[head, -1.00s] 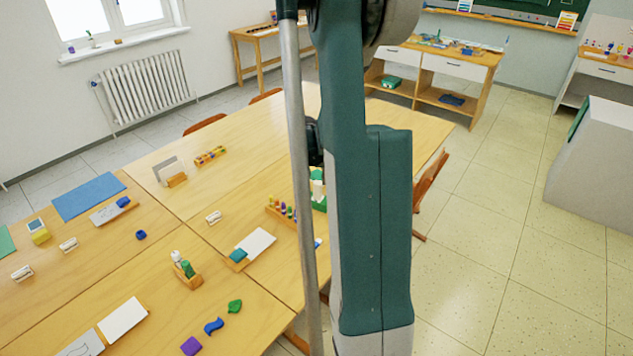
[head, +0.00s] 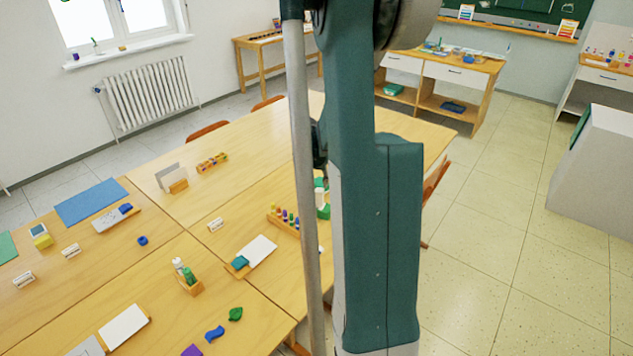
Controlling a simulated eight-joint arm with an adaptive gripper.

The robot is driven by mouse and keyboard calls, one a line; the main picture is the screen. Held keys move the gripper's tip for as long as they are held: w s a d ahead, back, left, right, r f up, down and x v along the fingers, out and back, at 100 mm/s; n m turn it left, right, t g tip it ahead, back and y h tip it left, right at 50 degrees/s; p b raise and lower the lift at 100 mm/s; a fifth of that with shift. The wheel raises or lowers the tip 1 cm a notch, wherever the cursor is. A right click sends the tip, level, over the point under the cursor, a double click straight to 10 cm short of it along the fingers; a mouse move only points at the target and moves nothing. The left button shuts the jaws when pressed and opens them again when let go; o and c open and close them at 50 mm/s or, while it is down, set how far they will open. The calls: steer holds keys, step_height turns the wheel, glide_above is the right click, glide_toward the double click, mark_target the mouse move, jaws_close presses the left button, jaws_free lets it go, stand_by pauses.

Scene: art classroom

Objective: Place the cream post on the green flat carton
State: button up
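A green thing (head: 323,211), possibly the green flat carton, shows in a narrow gap between my grey pole and my teal arm link. A small pale patch (head: 320,190) lies just above it in the picture and may be the cream post. Most of both is hidden by my arm. A dark part of my arm's end, likely my gripper (head: 321,170), comes down just above them. Its fingertips are too small and covered to read, and I cannot tell whether it touches or holds anything.
Left of the gap stand a wooden rack of coloured pegs (head: 284,221) and a white board with a teal block (head: 257,251). A wooden box with bottles (head: 188,280) stands nearer. Bare table (head: 236,190) lies behind the rack.

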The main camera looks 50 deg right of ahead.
stand_by(0.3)
steer(key=a+r+n+t, duration=0.15)
steer(key=a+r, duration=0.35)
steer(key=a, duration=0.5)
steer(key=a+r+n+y, duration=0.1)
steer(key=a+r+n, duration=0.3)
steer(key=a, duration=0.5)
steer(key=a+r+n+t, duration=0.1)
steer(key=a+r, duration=0.5)
steer(key=a, duration=0.4)
steer(key=s+a+r+n+t+y, duration=0.1)
steer(key=s+a+n, duration=0.1)
steer(key=s+a, duration=0.3)
steer(key=s+a+r+n+t+y, duration=0.1)
steer(key=s+a, duration=0.3)
steer(key=a, duration=0.9)
steer(key=s+a+r+n+t+y, duration=0.1)
steer(key=s+a+n, duration=0.3)
steer(key=a, duration=0.4)
steer(key=shift+s+a+r, duration=0.2)
steer(key=shift+s+a, duration=0.2)
steer(key=shift+s, duration=0.45)
